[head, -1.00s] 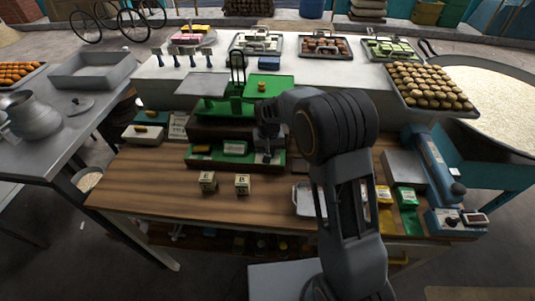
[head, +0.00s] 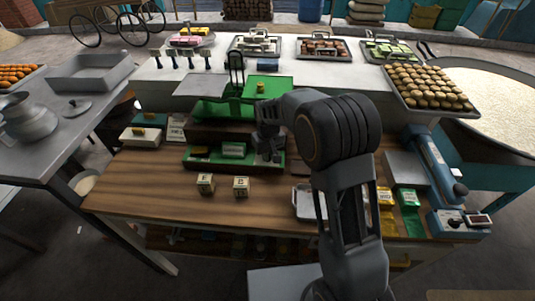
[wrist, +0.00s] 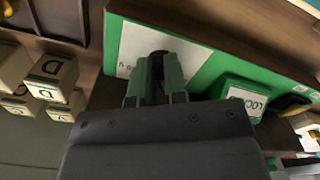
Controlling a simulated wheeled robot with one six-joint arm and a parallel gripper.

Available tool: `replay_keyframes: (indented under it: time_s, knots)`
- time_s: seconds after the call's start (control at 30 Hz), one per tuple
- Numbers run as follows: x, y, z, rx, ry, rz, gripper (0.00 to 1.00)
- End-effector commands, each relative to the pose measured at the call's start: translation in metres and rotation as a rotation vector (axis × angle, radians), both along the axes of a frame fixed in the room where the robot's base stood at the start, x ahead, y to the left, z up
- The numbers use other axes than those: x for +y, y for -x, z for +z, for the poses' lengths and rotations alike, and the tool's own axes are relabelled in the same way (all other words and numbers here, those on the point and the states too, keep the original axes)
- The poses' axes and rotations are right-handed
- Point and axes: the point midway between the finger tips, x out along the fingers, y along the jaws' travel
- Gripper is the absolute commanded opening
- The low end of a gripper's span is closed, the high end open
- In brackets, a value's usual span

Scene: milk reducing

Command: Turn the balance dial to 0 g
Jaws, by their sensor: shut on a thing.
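The green balance (head: 240,95) stands on a wooden base at the back of the wooden table, with a grey pan (head: 203,84) at the left and a green plate at the right. My gripper (head: 268,156) is low at the right end of the green front panel. In the wrist view my gripper (wrist: 159,72) points at a white marked plate (wrist: 190,52) with its fingers close around a small dark knob (wrist: 158,56), seemingly the dial. The fingers hide most of it, and I cannot read its setting. A green block marked LOCK (wrist: 243,101) lies beside it.
Two lettered cubes (head: 205,184) (head: 241,187) stand on the table in front of the panel. A white tray (head: 304,204) is right of them, partly behind my arm. A blue device (head: 440,165) and small packets stand further right. The table's front left is clear.

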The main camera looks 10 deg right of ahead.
Motion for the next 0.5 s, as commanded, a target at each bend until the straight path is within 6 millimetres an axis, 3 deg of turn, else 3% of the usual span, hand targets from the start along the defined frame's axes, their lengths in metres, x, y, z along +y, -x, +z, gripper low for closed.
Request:
replay_keyframes:
  time_s: [0.07, 0.1, 0.37, 0.5]
  knots:
    - [0.0001, -0.0005, 0.0011, -0.002, -0.001, 0.0, 0.0]
    - [0.0001, -0.0005, 0.0011, -0.002, -0.001, 0.0, 0.14]
    - [0.0001, -0.0002, 0.0006, -0.001, 0.0, -0.001, 0.38]
    - [0.0001, -0.0002, 0.0003, -0.001, 0.0, -0.001, 0.38]
